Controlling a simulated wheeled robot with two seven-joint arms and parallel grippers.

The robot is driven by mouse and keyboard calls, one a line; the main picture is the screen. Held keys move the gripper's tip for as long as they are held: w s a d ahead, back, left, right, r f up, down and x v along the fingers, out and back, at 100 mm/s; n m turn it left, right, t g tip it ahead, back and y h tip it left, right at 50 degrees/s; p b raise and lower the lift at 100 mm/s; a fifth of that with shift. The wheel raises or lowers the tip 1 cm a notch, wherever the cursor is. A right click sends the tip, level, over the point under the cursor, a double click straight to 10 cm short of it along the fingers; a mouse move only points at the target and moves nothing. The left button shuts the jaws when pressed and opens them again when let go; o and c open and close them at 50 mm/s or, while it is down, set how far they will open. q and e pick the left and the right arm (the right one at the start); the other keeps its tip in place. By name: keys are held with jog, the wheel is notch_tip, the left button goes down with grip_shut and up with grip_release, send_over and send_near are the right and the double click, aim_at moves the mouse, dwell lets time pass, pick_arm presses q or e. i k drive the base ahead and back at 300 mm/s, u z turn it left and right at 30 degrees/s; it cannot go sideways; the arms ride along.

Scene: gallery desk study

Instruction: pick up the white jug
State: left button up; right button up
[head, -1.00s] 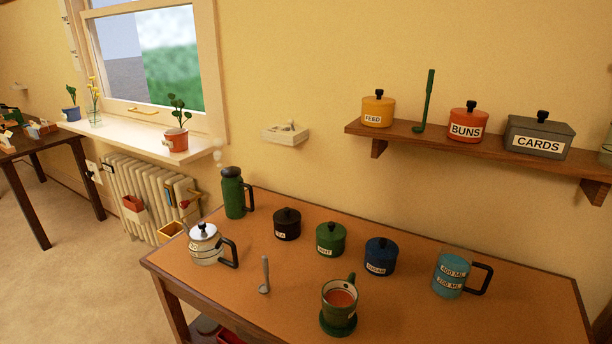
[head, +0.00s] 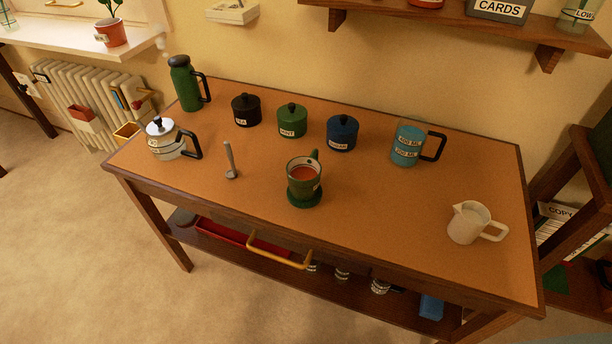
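The white jug (head: 468,224) stands upright near the right end of the wooden table (head: 390,225). Its spout points to the left and its handle to the right. Neither of my grippers shows in the head view, so nothing is seen touching the jug.
Left of the jug stand a green mug (head: 304,178) on a coaster, a blue measuring jug (head: 407,146), three lidded pots, a kettle (head: 168,140), a spoon (head: 230,163) and a green flask (head: 186,84). Table space around the white jug is clear. A dark shelf unit (head: 585,200) stands at right.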

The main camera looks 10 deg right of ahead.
aim_at(472, 217)
jog(key=u, duration=1.95)
jog(key=k, duration=1.35)
jog(key=z, duration=1.45)
